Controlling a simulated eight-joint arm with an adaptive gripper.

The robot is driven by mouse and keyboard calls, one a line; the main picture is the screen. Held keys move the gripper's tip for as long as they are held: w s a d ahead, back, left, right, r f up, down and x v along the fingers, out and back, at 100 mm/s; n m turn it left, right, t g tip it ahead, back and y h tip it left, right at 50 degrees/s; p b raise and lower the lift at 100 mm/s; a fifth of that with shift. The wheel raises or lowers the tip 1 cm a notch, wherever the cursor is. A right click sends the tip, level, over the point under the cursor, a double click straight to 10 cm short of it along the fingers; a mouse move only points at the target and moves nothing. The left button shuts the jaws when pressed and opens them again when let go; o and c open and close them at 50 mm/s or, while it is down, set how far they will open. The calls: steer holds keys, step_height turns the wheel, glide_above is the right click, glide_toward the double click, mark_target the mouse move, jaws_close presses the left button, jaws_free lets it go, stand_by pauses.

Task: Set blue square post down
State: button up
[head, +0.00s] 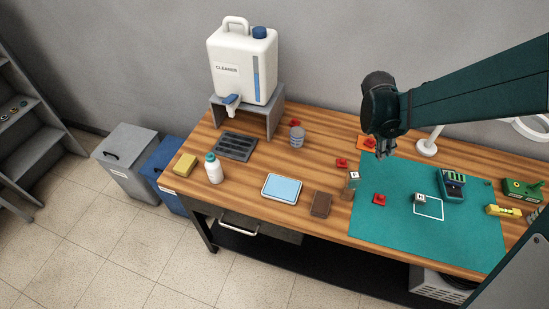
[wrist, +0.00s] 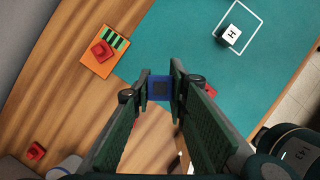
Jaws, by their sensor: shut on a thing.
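My gripper (wrist: 160,86) is shut on the blue square post (wrist: 160,89), seen end-on between the fingertips in the wrist view. In the head view my gripper (head: 385,149) is over the back left part of the teal mat (head: 400,232), close to the orange plate (head: 361,147). The post cannot be made out there. I cannot tell how high it is above the surface. The orange plate (wrist: 92,64) in the wrist view bears a red piece (wrist: 102,51) and a green-striped patch, and lies left of the post.
A marked pale block (head: 420,198) stands at a white square outline (head: 430,215) on the mat. Another marked block (head: 353,177) is at the mat's left edge. Red pieces (head: 379,199) lie on mat and table. A dark green device (head: 452,186) stands to the right. The mat's front is clear.

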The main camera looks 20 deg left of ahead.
steer(key=s+a+n+t+y, duration=0.1)
steer(key=s+a+n, duration=0.1)
steer(key=a, duration=1.8)
steer(key=s+a+n, duration=0.3)
steer(key=a+n, duration=0.1)
steer(key=a, duration=1.5)
steer(key=shift+a+f+n+t+y+p, duration=0.25)
steer(key=shift+a+n+t+y+p, duration=0.15)
steer(key=shift+f, duration=3.15)
steer(key=shift+f+b, duration=0.35)
steer(key=shift+f, duration=1.5)
steer(key=shift+f, duration=0.15)
steer(key=o, duration=0.9)
